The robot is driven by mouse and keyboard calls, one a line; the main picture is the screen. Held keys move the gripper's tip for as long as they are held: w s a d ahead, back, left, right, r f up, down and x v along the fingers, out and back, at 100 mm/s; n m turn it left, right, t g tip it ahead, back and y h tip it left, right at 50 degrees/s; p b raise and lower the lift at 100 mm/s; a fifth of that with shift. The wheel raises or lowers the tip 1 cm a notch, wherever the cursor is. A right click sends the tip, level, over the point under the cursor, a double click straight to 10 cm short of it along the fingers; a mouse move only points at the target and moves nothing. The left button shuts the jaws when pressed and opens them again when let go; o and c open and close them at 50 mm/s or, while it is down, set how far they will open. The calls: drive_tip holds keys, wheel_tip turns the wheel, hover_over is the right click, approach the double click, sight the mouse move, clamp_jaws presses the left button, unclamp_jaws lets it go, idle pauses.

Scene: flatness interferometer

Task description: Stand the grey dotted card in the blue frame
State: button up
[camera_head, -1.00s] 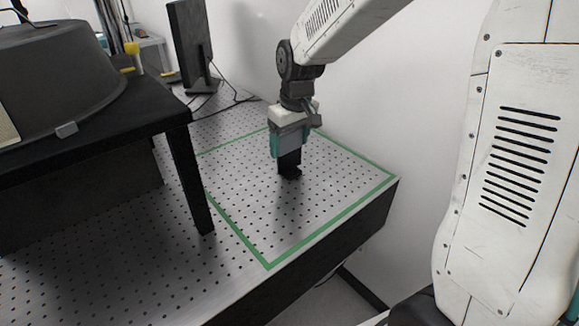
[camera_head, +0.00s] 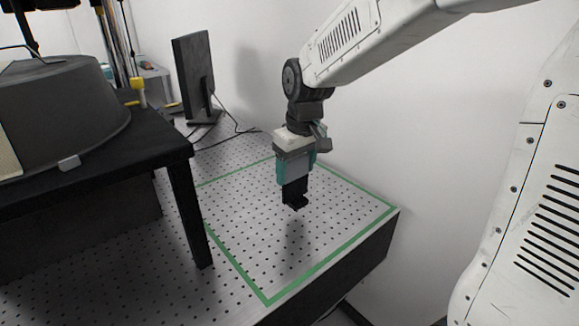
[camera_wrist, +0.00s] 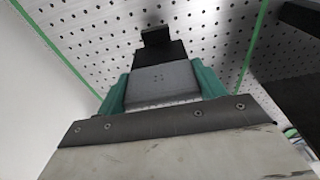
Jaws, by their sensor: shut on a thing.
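My gripper (camera_head: 294,170) hangs above the perforated table, its teal fingers pointing down. A black piece (camera_head: 294,190) with a small foot sticks out below the card and also shows in the wrist view (camera_wrist: 145,54). I cannot tell whether it is part of the card. A shadow lies on the table below. No blue frame is seen in either view.
Green tape (camera_head: 330,268) outlines a clear area of the perforated table (camera_head: 262,260). A black stand (camera_head: 186,205) bearing a large dark round housing (camera_head: 60,105) is at left. A monitor (camera_head: 193,75) stands behind. A white wall borders the right side.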

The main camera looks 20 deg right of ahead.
drive_tip(key=s+r, duration=0.1)
drive_tip(key=s, duration=1.1)
drive_tip(key=shift+s, duration=0.15)
drive_tip(key=shift+a, duration=0.1)
